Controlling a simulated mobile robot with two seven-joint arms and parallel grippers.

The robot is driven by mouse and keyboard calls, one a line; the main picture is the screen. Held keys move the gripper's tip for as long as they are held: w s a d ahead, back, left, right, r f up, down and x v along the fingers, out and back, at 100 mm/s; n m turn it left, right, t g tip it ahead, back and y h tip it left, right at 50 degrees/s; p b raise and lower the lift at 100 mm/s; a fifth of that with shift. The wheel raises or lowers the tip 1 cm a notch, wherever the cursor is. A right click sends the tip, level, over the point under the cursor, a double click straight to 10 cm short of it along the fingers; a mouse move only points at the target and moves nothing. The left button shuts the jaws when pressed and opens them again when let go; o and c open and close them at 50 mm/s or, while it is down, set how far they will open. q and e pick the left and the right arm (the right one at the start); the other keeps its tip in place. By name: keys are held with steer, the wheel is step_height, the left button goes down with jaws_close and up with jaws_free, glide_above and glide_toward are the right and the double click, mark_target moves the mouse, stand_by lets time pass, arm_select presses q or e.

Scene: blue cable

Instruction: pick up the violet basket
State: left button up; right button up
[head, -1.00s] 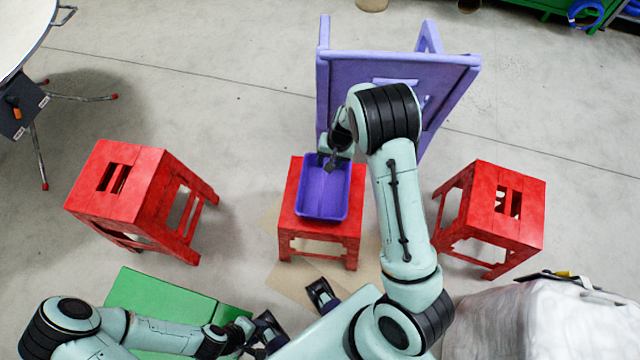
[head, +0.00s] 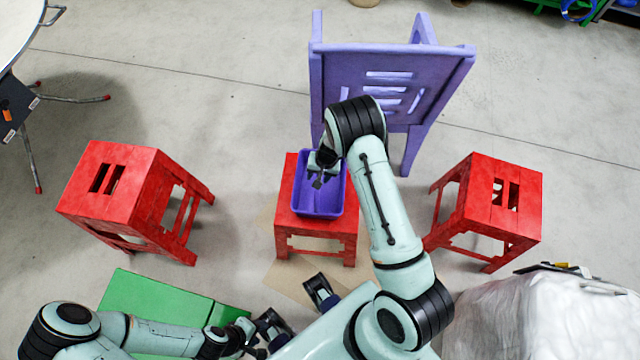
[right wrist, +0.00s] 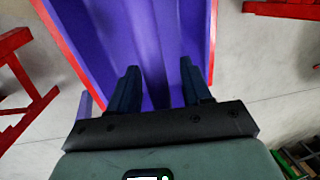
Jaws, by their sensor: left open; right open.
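The violet basket (head: 323,203) is a rectangular open tray on the seat of the middle red stool (head: 342,226) in the head view. My right gripper (head: 318,181) is over the basket's far part, pointing down, and hides some of its far rim and inside. In the right wrist view the basket (right wrist: 92,35) fills the upper middle. The two dark fingers of the right gripper (right wrist: 160,88) are apart in front of it, with nothing clearly held; contact cannot be told. My left gripper (head: 273,328) is open at the bottom of the head view, away from the basket.
A violet chair (head: 395,65) stands behind the middle stool. Red stools stand at the left (head: 118,195) and right (head: 500,205). A green box (head: 155,305) lies at lower left, a white wrapped bundle (head: 560,315) at lower right. Bare floor separates the stools.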

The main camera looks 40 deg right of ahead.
jaws_close()
steer(key=shift+r, duration=0.1)
